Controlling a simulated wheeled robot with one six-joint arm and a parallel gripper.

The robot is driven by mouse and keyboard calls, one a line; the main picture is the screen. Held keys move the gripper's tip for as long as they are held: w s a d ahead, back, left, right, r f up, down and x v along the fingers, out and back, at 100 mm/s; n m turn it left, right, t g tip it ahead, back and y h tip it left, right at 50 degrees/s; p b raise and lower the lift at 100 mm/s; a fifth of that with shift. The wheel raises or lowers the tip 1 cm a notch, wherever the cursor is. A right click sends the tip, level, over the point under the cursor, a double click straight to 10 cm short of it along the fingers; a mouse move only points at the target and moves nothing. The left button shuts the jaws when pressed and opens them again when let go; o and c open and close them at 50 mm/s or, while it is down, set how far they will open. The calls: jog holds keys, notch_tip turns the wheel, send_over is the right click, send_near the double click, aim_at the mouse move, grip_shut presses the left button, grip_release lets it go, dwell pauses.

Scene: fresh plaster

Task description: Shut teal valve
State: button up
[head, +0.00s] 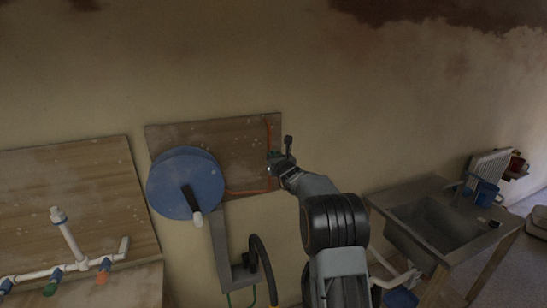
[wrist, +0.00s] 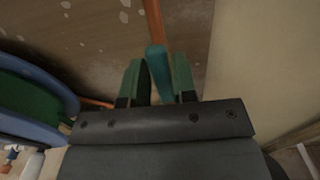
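The teal valve handle (wrist: 157,72) stands between the two fingers of my gripper (wrist: 159,62) in the wrist view. A narrow gap shows beside the handle near the fingertips, so the fingers look open around it, not clamped. The handle leans slightly in that view, in line with an orange pipe (wrist: 155,20) beyond it. In the head view my gripper (head: 279,160) is at the right edge of the wooden board, by the upright orange pipe (head: 269,135). The gripper and wrist mostly hide the valve there. The valve's body is hidden.
A blue hose reel (head: 185,176) hangs on the wooden board (head: 225,140), left of my gripper. White pipes with coloured valves (head: 75,250) are farther left. A sink (head: 440,225) with a blue mug (head: 487,193) stands right.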

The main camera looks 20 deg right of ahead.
jog(key=c, duration=0.4)
jog(key=d+m, duration=0.1)
jog(key=m, duration=0.1)
jog(key=d+f+m, duration=0.1)
jog(key=m, duration=0.5)
jog(key=shift+d+f, duration=0.15)
jog(key=shift+d, duration=0.25)
jog(key=f+m, duration=0.1)
jog(key=m, duration=0.1)
jog(key=d+m, duration=0.1)
jog(key=m, duration=0.2)
jog(key=f+m, duration=0.1)
jog(key=m, duration=0.2)
jog(key=shift+d+f, duration=0.2)
jog(key=shift+f, duration=0.1)
jog(key=shift+o, duration=0.2)
jog(key=shift+f+m, duration=0.45)
jog(key=shift+m, duration=0.75)
jog(key=o, duration=0.7)
jog(key=shift+r, duration=0.1)
